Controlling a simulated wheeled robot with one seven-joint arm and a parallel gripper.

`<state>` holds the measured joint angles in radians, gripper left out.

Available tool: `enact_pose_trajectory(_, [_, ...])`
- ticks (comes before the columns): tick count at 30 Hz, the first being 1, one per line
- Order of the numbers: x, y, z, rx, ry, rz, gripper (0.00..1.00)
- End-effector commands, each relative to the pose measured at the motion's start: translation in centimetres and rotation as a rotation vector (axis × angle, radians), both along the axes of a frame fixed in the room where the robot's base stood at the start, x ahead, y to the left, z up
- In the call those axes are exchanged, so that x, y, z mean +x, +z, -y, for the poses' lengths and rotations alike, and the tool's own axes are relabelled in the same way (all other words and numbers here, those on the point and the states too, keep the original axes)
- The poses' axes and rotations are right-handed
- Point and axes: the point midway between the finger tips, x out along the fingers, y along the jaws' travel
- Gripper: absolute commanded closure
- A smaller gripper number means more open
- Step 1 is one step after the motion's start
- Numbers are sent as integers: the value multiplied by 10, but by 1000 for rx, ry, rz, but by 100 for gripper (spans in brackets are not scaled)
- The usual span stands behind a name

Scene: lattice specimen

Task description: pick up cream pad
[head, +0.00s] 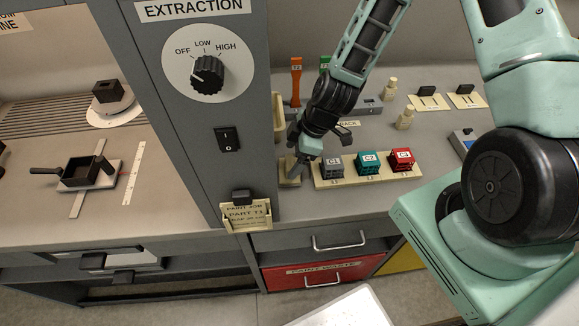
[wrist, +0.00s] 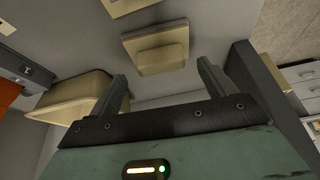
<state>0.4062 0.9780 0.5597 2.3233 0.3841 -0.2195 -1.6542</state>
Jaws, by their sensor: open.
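A cream pad (wrist: 162,60) shows in the wrist view as a thick block with rounded edges on a flat cream plate (wrist: 136,42). It lies just beyond my gripper (wrist: 161,76), roughly between the lines of the two fingers. The fingers are spread with nothing between them. In the head view, my gripper (head: 297,172) points down at a small cream piece (head: 291,182) on the grey counter, left of the row of coloured blocks. The gripper partly hides that piece. I cannot tell whether the fingers touch it.
A cream bin (wrist: 72,97) stands left of my gripper in the wrist view. In the head view, grey, teal and red blocks (head: 367,164) sit on a cream strip close by. The grey EXTRACTION panel (head: 243,130) rises at left. Bare counter (head: 350,203) lies in front.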

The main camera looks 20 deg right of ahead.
Motion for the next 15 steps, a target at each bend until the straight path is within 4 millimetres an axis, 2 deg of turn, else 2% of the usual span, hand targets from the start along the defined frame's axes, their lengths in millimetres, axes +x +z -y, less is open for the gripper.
enact_pose_trajectory(9, [2, -27, -10, 1, -1, -1, 17])
enact_pose_trajectory(15, [3, -31, -11, 0, -1, 0, 17])
